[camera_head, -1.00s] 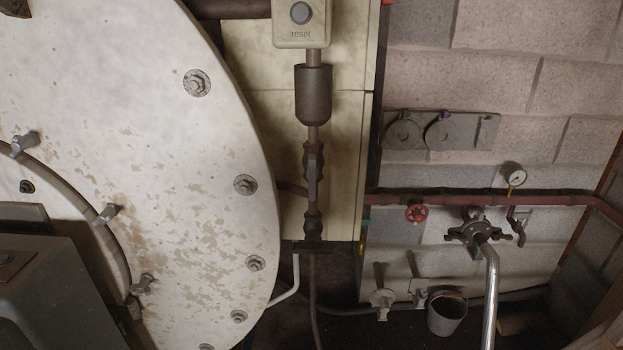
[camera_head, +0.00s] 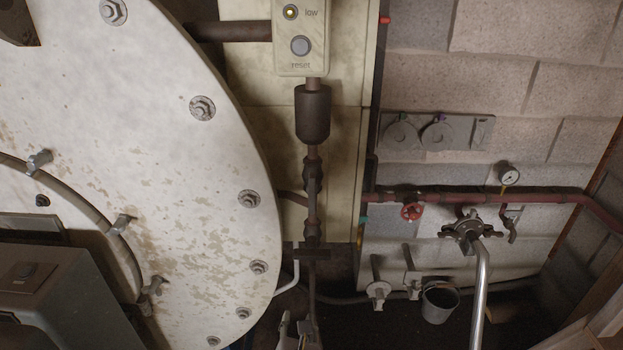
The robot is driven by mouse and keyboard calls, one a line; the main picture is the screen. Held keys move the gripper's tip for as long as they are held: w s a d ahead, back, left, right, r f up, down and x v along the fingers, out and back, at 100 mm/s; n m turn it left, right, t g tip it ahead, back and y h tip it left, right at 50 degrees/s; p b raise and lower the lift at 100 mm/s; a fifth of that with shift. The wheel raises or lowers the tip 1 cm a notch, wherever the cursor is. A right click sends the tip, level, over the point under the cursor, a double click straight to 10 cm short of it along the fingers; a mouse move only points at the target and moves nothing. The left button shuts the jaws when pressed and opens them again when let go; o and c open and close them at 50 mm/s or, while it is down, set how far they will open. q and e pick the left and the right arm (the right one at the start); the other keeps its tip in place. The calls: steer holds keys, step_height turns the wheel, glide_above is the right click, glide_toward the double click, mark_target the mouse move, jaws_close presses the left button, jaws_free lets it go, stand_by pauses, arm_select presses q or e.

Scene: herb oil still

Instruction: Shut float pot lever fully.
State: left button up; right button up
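The float pot (camera_head: 313,113) is a dark cylinder on a vertical pipe below a pale control box. Dark fittings (camera_head: 312,175) sit on the pipe under it. Lower down, a short dark bar (camera_head: 311,253) lies crosswise over the pipe; it looks like the lever, but its exact setting is hard to tell. My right gripper (camera_head: 297,328) shows at the bottom edge, below this bar and apart from it. Its pale fingertips look spread with nothing between them. My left gripper is out of view.
A large pale bolted disc (camera_head: 190,190) fills the left. The control box (camera_head: 300,60) has a lit yellow lamp and a reset button. On the right are a red pipe (camera_head: 460,197), a red handwheel (camera_head: 411,212), a gauge (camera_head: 509,175), a chrome pipe (camera_head: 480,290) and a bucket (camera_head: 440,303).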

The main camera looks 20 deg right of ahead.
step_height(320, 180, up, 18)
steer(key=s+n+t+h+p, duration=0.1)
steer(key=s+n+t+p, duration=0.1)
steer(key=s+n+t, duration=0.1)
steer(key=t+h, duration=0.1)
glide_toward(312, 194)
steer(key=shift+n, duration=0.4)
steer(key=p+x, duration=0.3)
steer(key=x, duration=0.6)
steer(key=shift+w+d+p, duration=0.15)
steer(key=shift+w+p, duration=0.2)
steer(key=shift+c, duration=0.2)
jaws_close()
